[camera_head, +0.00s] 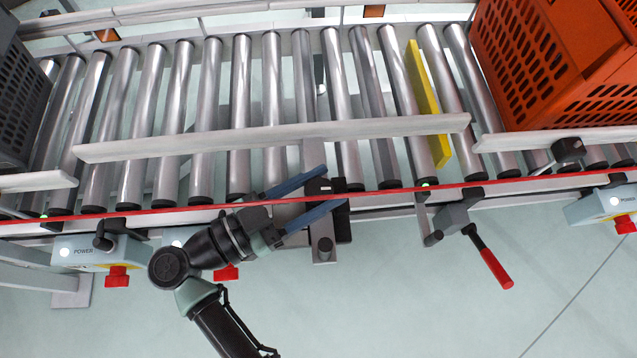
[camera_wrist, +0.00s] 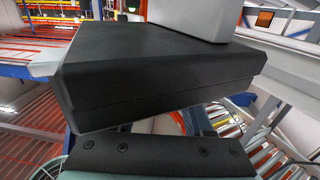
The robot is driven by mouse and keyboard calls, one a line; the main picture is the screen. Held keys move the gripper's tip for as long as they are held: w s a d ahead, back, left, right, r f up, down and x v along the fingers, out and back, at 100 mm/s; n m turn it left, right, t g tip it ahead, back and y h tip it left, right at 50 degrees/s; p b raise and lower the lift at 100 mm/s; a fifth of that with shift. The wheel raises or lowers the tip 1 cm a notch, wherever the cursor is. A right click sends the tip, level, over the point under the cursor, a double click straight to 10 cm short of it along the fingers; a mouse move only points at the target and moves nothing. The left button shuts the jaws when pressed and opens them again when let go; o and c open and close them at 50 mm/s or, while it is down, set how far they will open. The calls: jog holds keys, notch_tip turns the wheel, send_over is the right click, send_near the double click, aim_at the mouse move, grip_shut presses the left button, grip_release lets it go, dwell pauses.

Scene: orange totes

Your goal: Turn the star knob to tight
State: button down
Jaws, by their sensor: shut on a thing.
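My gripper (camera_head: 334,187) has two blue fingers and reaches from the lower left to the front edge of the roller conveyor. It is shut on a black part (camera_head: 341,186), apparently the star knob, at the grey slotted bracket of the guide rail. The fingers and the angle hide its outline, so I cannot make out its lobes or how far it is turned. In the wrist view a large black block (camera_wrist: 165,70) fills the middle, with a grey piece behind its top edge. No tight marking is readable.
The long grey guide rail (camera_head: 215,142) crosses the rollers behind my gripper. A red cord (camera_head: 400,191) runs along the conveyor front. A red-handled lever (camera_head: 490,258) hangs right of my gripper. A yellow plate (camera_head: 427,100) stands among the rollers. An orange tote (camera_head: 545,65) sits upper right.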

jog(key=shift+r, duration=0.1)
jog(key=shift+m+g+h+p, duration=0.65)
jog(key=shift+m+g, duration=0.15)
jog(key=shift+g, duration=0.3)
jog(key=m+g+p, duration=0.1)
jog(key=g, duration=0.2)
jog(key=m+g+h+p, duration=0.1)
jog(key=m+g+p, duration=0.1)
jog(key=shift+a+m+g, duration=0.1)
jog(key=shift+m+g, duration=0.2)
jog(key=shift+g, duration=0.1)
jog(key=shift+m+g, duration=1.1)
jog(key=shift+g, duration=0.4)
jog(key=shift+m+g, duration=0.3)
jog(key=shift+g, duration=0.2)
jog(key=shift+m+g, duration=0.4)
jog(key=shift+g, duration=0.2)
jog(key=shift+c, duration=1.4)
grip_release()
jog(key=shift+d, duration=0.2)
